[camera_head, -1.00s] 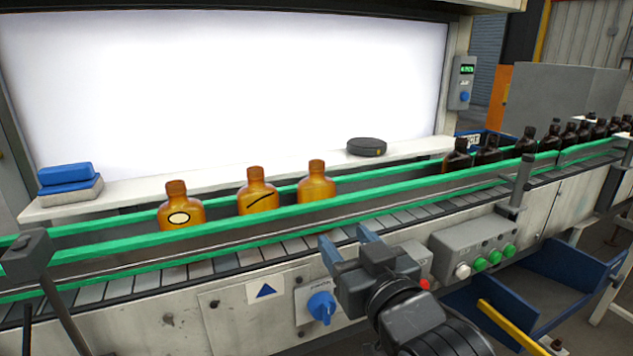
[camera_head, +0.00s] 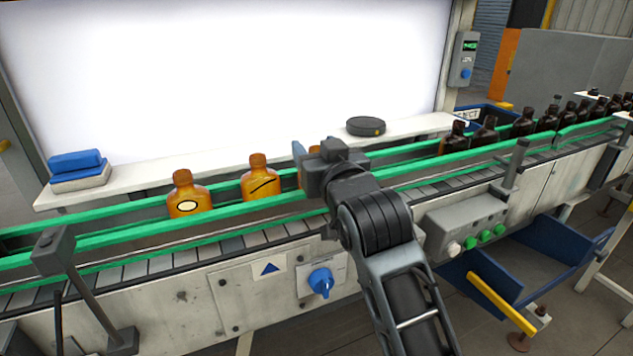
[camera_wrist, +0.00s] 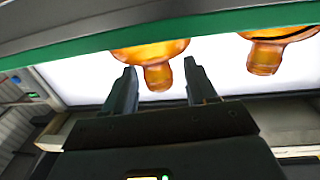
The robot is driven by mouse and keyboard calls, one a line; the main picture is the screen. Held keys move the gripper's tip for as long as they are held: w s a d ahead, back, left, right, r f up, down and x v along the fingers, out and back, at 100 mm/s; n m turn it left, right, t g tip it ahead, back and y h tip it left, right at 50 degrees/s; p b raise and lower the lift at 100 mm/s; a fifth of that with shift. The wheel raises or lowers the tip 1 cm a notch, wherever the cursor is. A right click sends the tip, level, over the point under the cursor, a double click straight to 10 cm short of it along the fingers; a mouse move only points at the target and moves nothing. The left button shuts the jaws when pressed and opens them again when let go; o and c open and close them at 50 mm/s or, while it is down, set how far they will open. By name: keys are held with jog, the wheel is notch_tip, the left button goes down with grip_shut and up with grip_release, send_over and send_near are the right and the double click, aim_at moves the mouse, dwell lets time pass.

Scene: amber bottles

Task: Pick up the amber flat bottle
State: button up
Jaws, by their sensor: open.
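Three amber flat bottles stand upright on the conveyor between green rails. The left one (camera_head: 188,194) bears a pale oval mark. The middle one (camera_head: 261,180) bears a dark slanted line, which also shows on it in the wrist view (camera_wrist: 283,38). The right one (camera_head: 301,179) is mostly hidden behind my gripper (camera_head: 313,153) in the head view. In the wrist view, which looks upside down, this right bottle (camera_wrist: 157,75) shows its neck between my two open fingers (camera_wrist: 161,70). I cannot tell whether they touch it.
Green rails (camera_head: 120,222) run along the conveyor. Several dark bottles (camera_head: 523,122) stand farther right on the line. A white ledge behind holds a black round puck (camera_head: 366,126) and a blue-topped block (camera_head: 78,168). A control box (camera_head: 467,226) is on the front.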

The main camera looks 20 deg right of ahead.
jog(key=shift+w, duration=0.15)
grip_shut()
dwell(0.4)
